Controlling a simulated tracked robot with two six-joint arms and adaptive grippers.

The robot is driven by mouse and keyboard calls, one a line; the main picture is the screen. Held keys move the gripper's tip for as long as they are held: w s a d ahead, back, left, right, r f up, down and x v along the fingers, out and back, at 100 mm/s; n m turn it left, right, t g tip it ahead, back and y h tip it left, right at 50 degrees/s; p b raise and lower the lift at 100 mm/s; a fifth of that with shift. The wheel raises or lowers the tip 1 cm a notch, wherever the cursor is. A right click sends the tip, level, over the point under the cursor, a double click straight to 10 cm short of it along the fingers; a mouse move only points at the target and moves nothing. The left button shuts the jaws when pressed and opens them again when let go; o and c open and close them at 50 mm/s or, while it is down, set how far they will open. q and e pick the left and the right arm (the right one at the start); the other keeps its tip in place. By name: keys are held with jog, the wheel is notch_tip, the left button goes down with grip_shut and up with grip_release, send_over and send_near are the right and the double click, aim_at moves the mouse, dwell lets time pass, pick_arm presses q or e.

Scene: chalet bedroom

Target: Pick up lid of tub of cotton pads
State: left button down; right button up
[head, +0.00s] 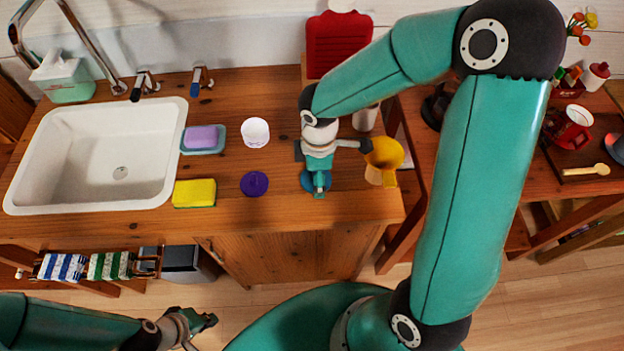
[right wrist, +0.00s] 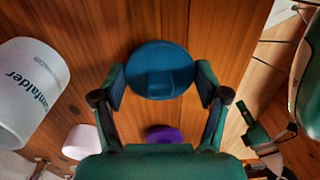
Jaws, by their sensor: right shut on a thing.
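A round blue lid with a raised grip across its top (right wrist: 160,70) sits between the two finger pads of my right gripper (right wrist: 160,82) in the right wrist view. The pads are at its opposite edges and the gripper is shut on it. In the head view my right gripper (head: 317,185) covers much of this lid, low over the wooden counter. A white tub with dark lettering (right wrist: 35,90) stands beside it in the right wrist view. I cannot tell whether it is the cotton pad tub. My left gripper (head: 203,324) is at the bottom left, away from the counter; its opening is unclear.
A purple lid (head: 254,183) and a white round container (head: 255,132) stand left of my right gripper. A yellow sponge (head: 194,193), a soap dish (head: 204,146) and the sink (head: 100,150) lie further left.

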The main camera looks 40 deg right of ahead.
jog(key=shift+r, duration=0.2)
notch_tip(320, 180, up, 22)
jog(key=w+m, duration=0.2)
jog(key=w, duration=0.1)
jog(key=w+d+f+m, duration=0.4)
jog(key=w+d, duration=0.2)
jog(key=w, duration=0.2)
jog(key=shift+w+d+f+b, duration=0.1)
jog(key=shift+d+f+b, duration=0.25)
jog(key=shift+f+b, duration=0.95)
jog(key=shift+w+d+f+b, duration=0.1)
jog(key=shift+d+f+b, duration=0.4)
jog(key=shift+f, duration=1.35)
jog(key=shift+w+d+f+b, duration=0.1)
jog(key=shift+d+f+b, duration=0.15)
jog(key=shift+f+b, duration=1.05)
jog(key=shift+s+f+p, duration=0.15)
jog(key=shift+s+p, duration=0.05)
jog(key=shift+p, duration=0.45)
jog(key=shift+f, duration=0.2)
